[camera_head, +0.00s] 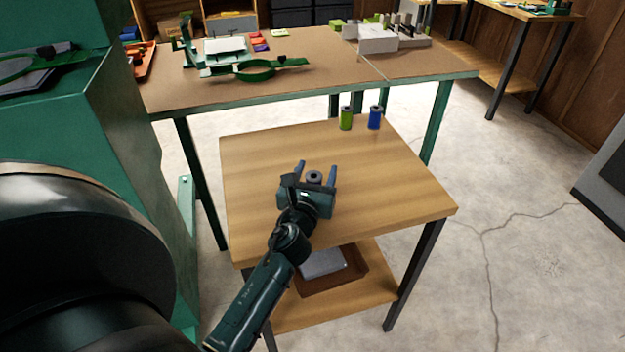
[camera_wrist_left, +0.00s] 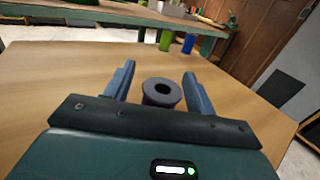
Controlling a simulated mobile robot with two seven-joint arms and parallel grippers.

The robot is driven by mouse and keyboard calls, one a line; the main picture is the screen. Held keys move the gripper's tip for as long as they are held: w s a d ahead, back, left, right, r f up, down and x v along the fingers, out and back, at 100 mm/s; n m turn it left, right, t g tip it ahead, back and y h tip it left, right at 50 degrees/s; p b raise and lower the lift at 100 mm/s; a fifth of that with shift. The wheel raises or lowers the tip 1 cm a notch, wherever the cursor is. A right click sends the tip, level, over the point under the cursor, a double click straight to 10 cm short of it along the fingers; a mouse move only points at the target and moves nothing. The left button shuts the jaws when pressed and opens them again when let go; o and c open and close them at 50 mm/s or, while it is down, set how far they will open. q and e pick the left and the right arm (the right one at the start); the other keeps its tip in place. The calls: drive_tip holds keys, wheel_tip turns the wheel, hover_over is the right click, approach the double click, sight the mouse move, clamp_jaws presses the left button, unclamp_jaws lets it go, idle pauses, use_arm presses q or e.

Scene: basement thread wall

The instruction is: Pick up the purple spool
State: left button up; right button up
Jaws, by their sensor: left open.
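The purple spool (camera_wrist_left: 161,93) stands upright on the small wooden table (camera_head: 400,185), its dark top with a centre hole facing up. It lies between the two spread fingers of my left gripper (camera_wrist_left: 160,88). In the head view the left gripper (camera_head: 316,170) is over the middle of the table, with only the top of the spool (camera_head: 315,176) showing between its fingers. The left gripper is open, and a gap shows on each side of the spool. The spool's lower part is hidden by the gripper body. My right gripper is not in view.
A green spool (camera_head: 346,119) and a blue spool (camera_head: 375,118) stand at the table's back edge. A workbench (camera_head: 300,85) with tools and papers is behind. A lower shelf holds a brown tray (camera_head: 345,279). The table's right side is clear.

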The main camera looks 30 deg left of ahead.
use_arm(q)
drive_tip(key=shift+c, duration=0.4)
drive_tip(key=shift+r, duration=0.1)
drive_tip(key=c, duration=1)
